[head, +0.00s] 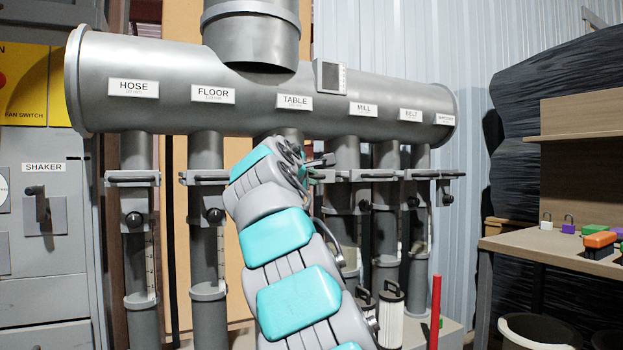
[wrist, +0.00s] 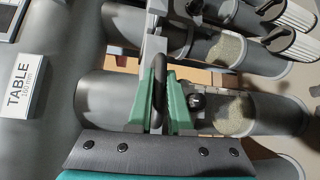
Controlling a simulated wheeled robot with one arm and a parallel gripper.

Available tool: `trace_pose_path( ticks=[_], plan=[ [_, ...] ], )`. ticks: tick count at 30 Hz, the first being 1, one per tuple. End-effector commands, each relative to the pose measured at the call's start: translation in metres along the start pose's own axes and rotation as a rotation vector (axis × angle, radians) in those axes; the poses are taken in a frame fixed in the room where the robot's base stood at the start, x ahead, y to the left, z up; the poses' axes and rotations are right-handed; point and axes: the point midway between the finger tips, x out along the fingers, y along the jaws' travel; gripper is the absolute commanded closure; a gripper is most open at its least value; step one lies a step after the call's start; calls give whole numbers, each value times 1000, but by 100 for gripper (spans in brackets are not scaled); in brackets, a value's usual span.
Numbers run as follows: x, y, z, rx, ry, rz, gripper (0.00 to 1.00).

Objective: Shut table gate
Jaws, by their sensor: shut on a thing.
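The TABLE label (head: 295,102) marks the third branch from the left on the grey duct; it also shows in the wrist view (wrist: 27,85). The table gate's black handle (wrist: 159,78) is a loop beside its pale grey plate (wrist: 153,48). My gripper (wrist: 159,105) has green fingers on either side of this handle and is shut on it. In the head view my gripper (head: 312,173) is at the table branch, and my arm hides most of that gate. How far the gate's plate is slid in cannot be told.
HOSE gate (head: 132,179) and FLOOR gate (head: 205,178) are left of my arm; MILL gate (head: 345,175) and BELT gate (head: 390,174) are close on the right. A workbench (head: 545,246) with small coloured items stands farther right. A red post (head: 435,312) rises in front.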

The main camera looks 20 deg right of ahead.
Motion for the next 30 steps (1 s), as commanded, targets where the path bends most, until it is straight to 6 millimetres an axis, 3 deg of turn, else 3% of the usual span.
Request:
trace_pose_path(
  ticks=[19,30],
  plan=[
    [2,1,-1,-1,0,-4,100],
    [25,10,-25,-2,0,-5,100]
  ],
)
